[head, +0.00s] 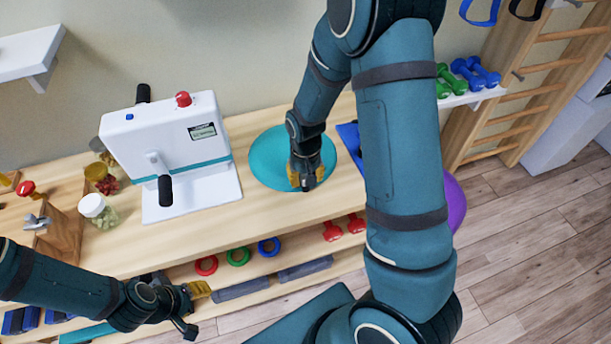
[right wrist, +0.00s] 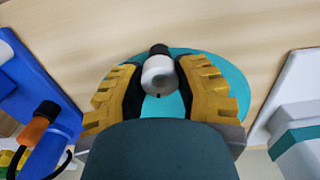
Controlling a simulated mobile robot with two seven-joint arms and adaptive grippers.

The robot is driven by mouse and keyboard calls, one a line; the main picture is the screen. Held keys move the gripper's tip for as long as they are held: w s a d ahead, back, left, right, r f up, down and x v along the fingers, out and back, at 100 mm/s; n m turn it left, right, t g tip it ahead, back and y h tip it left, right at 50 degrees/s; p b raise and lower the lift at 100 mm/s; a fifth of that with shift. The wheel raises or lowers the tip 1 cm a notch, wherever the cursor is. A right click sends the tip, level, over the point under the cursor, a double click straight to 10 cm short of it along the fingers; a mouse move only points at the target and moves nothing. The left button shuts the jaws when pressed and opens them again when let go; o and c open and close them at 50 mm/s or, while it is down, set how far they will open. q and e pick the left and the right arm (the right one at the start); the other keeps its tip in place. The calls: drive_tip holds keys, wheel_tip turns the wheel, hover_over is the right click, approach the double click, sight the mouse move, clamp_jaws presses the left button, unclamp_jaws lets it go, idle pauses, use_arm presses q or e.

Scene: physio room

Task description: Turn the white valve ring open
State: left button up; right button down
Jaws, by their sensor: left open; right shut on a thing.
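The white valve ring (right wrist: 158,76) sits between the yellow finger pads of my right gripper (right wrist: 160,88), with a black part at its far end. Behind it is a round teal disc (right wrist: 222,75), which lies flat on the wooden bench in the head view (head: 265,165). My right gripper (head: 304,176) is over the disc and is shut on the ring; in the head view it hides the ring. The ring's turn position cannot be told. My left gripper (head: 194,305) is open and empty, low in front of the bench.
A white machine (head: 165,135) with black handles stands left of the disc. A blue object (right wrist: 40,85) with an orange-topped part lies on the other side. Jars (head: 97,210) stand at the bench's left. Coloured rings (head: 238,256) and red dumbbells (head: 345,227) lie on the lower shelf.

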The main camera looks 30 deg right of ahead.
drive_tip(key=shift+n, duration=0.6)
drive_tip(key=c, duration=0.6)
unclamp_jaws()
drive_tip(key=shift+r, duration=0.1)
wheel_tip(320, 180, up, 12)
